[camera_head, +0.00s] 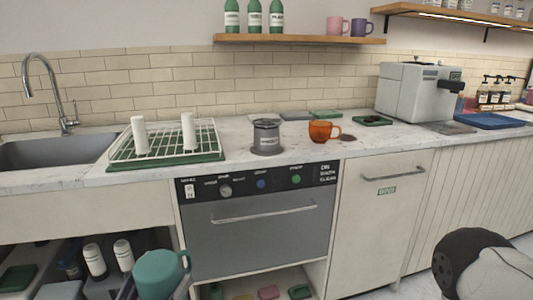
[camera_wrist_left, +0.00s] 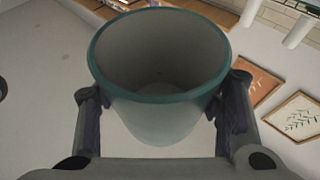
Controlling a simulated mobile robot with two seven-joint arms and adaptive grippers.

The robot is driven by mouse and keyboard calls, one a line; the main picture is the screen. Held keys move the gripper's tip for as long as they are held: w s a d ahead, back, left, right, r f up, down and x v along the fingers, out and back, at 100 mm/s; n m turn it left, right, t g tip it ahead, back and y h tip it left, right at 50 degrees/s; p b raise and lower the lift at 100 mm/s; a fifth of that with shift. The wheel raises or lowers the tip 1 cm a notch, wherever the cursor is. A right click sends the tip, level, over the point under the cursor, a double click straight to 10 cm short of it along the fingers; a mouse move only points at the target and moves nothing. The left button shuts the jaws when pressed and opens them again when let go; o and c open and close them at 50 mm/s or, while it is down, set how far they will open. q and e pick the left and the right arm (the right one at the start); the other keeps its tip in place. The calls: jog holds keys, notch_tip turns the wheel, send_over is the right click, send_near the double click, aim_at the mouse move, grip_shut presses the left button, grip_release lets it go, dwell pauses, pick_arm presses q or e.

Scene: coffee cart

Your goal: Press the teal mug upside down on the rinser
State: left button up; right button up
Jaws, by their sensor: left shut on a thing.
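The teal mug (camera_head: 158,277) is at the lower left of the head view, in front of the cart and below counter height. A smooth teal face is uppermost there, so it looks upside down. My left gripper (camera_wrist_left: 165,108) is shut on the mug, with one finger on each side in the left wrist view. That view shows the mug's teal rim and open grey inside (camera_wrist_left: 160,50). A grey round device (camera_head: 266,138) with a label stands on the counter; it appears to be the rinser, but the label is too small to read. My right gripper is not seen.
The counter front edge and the oven-like unit (camera_head: 260,228) lie below. Open shelves (camera_head: 60,270) are behind the mug.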

pick_arm(q)
jog(key=w, duration=0.3)
jog(key=shift+s+n, duration=0.1)
jog(key=shift+n, duration=0.2)
jog(key=n+y, duration=0.1)
jog(key=n, duration=0.1)
jog(key=shift+n+t+y, duration=0.3)
jog(key=shift+t, duration=0.1)
jog(key=n+y, duration=0.1)
jog(key=n, duration=0.1)
jog(key=n+y, duration=0.1)
jog(key=n, duration=0.2)
jog(key=shift+n+y, duration=0.3)
jog(key=shift+y, duration=0.1)
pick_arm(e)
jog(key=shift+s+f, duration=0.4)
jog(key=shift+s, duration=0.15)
pick_arm(q)
jog(key=n+y, duration=0.1)
jog(key=n, duration=0.2)
jog(key=n+y, duration=0.1)
jog(key=n, duration=0.2)
jog(key=shift+r+n+y, duration=0.2)
jog(key=shift+n+y, duration=0.2)
jog(key=shift+f+n, duration=0.15)
jog(key=shift+n, duration=0.25)
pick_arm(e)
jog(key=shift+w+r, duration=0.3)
